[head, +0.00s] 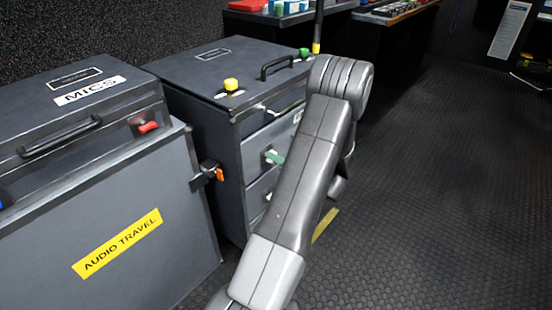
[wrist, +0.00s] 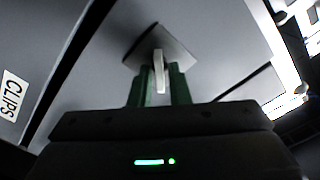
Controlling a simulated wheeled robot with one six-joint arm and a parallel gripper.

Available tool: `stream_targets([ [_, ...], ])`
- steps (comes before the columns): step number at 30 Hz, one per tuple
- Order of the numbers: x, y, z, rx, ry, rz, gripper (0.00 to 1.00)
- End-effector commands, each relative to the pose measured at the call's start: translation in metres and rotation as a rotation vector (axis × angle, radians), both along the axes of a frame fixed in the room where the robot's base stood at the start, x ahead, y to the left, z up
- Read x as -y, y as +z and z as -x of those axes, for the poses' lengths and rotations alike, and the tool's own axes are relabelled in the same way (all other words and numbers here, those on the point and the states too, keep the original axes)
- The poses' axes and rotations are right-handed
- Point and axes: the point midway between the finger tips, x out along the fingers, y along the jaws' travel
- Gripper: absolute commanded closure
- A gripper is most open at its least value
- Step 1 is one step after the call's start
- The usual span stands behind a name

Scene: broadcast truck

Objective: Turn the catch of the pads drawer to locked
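In the wrist view a pale lever-shaped catch (wrist: 158,68) stands on a square grey plate (wrist: 182,50) fixed to a grey drawer front. My gripper (wrist: 160,88) has its two green fingers on either side of this lever, very close to it. Whether they press on it is not clear. A CLIPS label (wrist: 12,95) shows on a neighbouring front at the left. No pads label is readable. In the head view the grey drawer cabinet (head: 225,148) stands left of my arm, which hides my gripper and part of the drawer fronts. A green part (head: 274,157) shows on one drawer front.
A grey AUDIO TRAVEL case (head: 120,241) with a MICS case (head: 75,105) on top stands at the left. An orange-tipped latch (head: 213,173) juts from its side. A yellow knob (head: 231,85) and black handle (head: 277,67) top the cabinet. Dark floor (head: 450,200) is clear at the right.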

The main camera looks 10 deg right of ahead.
Motion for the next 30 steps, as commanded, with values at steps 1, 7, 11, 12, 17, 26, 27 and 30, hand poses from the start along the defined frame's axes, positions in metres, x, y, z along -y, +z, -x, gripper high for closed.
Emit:
stream_targets([
  [1, 0.0002, -0.0002, 0.0001, -0.001, 0.000, -0.002, 1.00],
  [7, 0.0003, -0.0016, 0.0001, -0.024, 0.000, -0.031, 1.00],
  [11, 0.0004, -0.0027, 0.0000, -0.063, 0.000, -0.080, 1.00],
  [12, 0.0005, -0.0029, 0.0000, -0.078, 0.000, -0.100, 1.00],
  [17, 0.0008, -0.0035, -0.0003, -0.157, -0.001, -0.200, 1.00],
  [26, 0.0013, -0.0030, -0.0005, -0.322, -0.001, -0.412, 1.00],
  [27, 0.0013, -0.0030, -0.0005, -0.343, -0.001, -0.438, 1.00],
  [30, 0.0013, -0.0030, -0.0005, -0.390, -0.001, -0.499, 1.00],
])
